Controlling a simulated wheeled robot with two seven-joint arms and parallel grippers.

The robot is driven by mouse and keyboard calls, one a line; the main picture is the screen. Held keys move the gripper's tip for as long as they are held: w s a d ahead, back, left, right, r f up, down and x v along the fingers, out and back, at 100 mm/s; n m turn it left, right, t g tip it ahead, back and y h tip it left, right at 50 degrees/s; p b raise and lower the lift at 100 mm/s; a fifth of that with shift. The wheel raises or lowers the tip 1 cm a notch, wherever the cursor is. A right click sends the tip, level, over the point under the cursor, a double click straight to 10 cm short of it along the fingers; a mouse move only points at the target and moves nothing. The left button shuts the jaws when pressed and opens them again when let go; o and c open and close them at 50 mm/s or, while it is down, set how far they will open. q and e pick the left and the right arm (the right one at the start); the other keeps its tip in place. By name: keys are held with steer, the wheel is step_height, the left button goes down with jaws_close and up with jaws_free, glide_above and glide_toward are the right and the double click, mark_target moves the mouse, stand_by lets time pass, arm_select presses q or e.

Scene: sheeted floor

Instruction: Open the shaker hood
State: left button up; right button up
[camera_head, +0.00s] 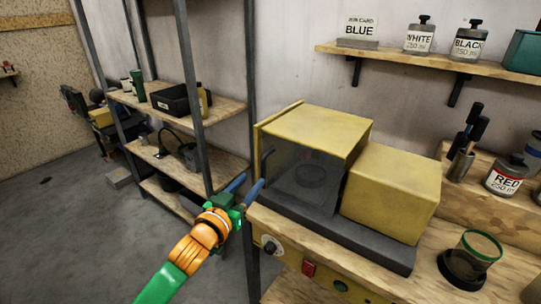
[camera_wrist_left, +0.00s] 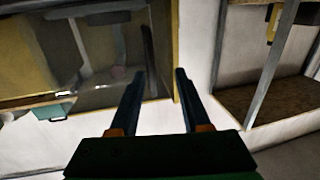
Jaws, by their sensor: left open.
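The shaker is a yellow box machine on a dark base (camera_head: 350,238), standing on the bench. Its hood (camera_head: 318,127) has a yellow top and a dark see-through front, and it looks closed. A round shape shows dimly behind the front. A dark bar handle (camera_head: 266,160) is at the hood's left edge; it also shows in the left wrist view (camera_wrist_left: 150,47), just beyond the fingertips. My left gripper (camera_head: 251,183) is open and empty, close in front of the handle. Its two fingers (camera_wrist_left: 160,75) are apart; contact with the handle cannot be told. My right gripper is out of view.
A yellow box section (camera_head: 392,192) adjoins the hood on the right. A red switch (camera_head: 309,268) is on the front panel. A glass with a green rim (camera_head: 480,246) and a RED tin (camera_head: 506,178) stand to the right. Metal shelving (camera_head: 195,90) is at left; the floor (camera_head: 70,215) there is mostly clear.

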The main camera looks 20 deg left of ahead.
mark_target(262, 172)
arm_select(q)
steer(key=shift+w+d+r+p, duration=0.35)
steer(key=shift+w+d+r, duration=0.55)
steer(key=shift+w+d, duration=0.1)
steer(key=w, duration=0.3)
steer(key=shift+w+d+f, duration=0.1)
steer(key=shift+f, duration=0.25)
steer(key=shift+w+f, duration=0.1)
steer(key=shift+w, duration=0.1)
steer(key=shift+s, duration=0.2)
steer(key=shift+c, duration=0.4)
jaws_close()
